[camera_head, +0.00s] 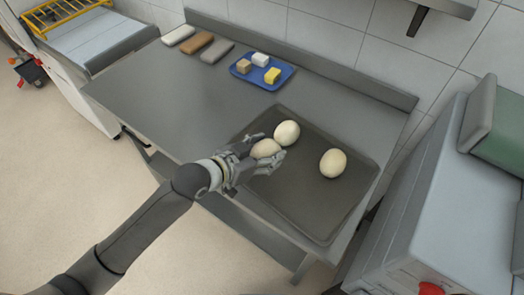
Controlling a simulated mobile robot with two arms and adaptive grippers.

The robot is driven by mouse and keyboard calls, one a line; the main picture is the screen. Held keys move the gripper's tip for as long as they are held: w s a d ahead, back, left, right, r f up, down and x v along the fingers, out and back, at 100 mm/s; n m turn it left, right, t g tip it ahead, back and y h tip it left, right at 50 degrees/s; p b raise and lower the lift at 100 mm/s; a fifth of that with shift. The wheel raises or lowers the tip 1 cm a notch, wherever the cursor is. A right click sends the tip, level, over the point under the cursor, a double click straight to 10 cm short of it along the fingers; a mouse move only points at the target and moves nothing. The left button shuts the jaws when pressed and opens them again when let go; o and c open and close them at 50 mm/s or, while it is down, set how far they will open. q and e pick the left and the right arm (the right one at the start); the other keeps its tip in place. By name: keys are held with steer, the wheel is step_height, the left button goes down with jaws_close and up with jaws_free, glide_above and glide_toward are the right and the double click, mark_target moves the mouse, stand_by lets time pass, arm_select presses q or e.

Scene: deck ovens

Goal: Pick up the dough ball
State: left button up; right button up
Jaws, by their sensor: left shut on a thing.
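My left gripper (264,160) is shut on a beige dough ball (266,148) over the left part of a dark baking tray (305,206). Its fingers cover part of the ball, and I cannot tell whether the ball touches the tray. A pale dough ball (287,133) sits just behind it, near the tray's back left. Another pale dough ball (333,163) sits on the tray's right side. My right gripper is not in view.
The tray lies on a grey metal table (175,105). A blue tray (248,78) with small blocks stands at the back, beside several wrapped-looking bars (197,44). A grey machine (430,215) stands at the right. The table's left part is clear.

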arm_select(q)
steer(key=s+d+r+b, duration=0.1)
steer(key=s+r, duration=0.3)
steer(key=s, duration=0.5)
steer(key=shift+d+r+b, duration=0.3)
steer(key=shift+d, duration=0.25)
steer(key=shift+s, duration=0.1)
